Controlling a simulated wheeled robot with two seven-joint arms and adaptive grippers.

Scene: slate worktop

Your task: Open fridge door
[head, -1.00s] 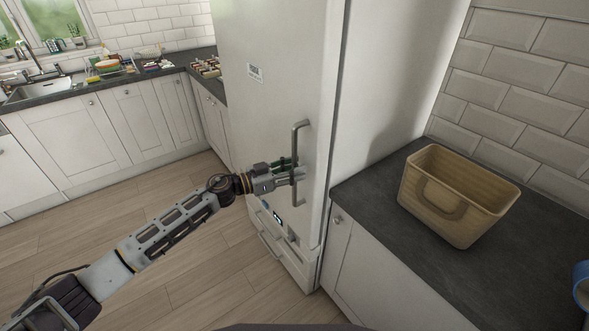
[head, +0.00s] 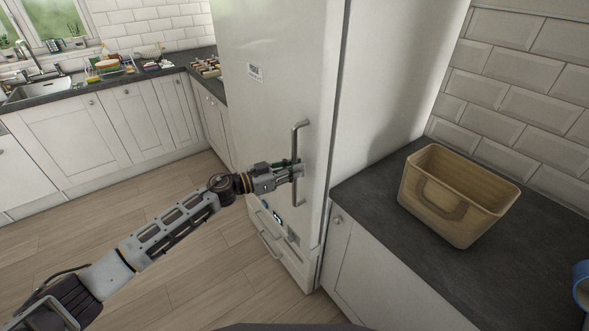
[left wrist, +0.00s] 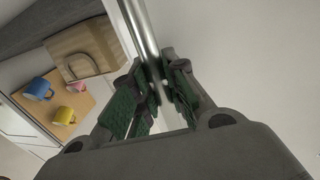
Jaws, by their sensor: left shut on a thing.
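The white fridge (head: 270,105) stands in the middle of the head view, its door flush with the body. Its grey vertical bar handle (head: 296,140) is near the door's right edge. My left gripper (head: 297,170) is shut on the lower part of this handle. In the left wrist view the handle (left wrist: 141,30) runs down between the green-padded fingers of my left gripper (left wrist: 157,88). My right gripper is not in view.
A woven basket (head: 455,195) stands on the dark worktop (head: 375,195) right of the fridge. A blue object (head: 581,285) is at the right edge. The wooden floor (head: 215,265) before the fridge is clear.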

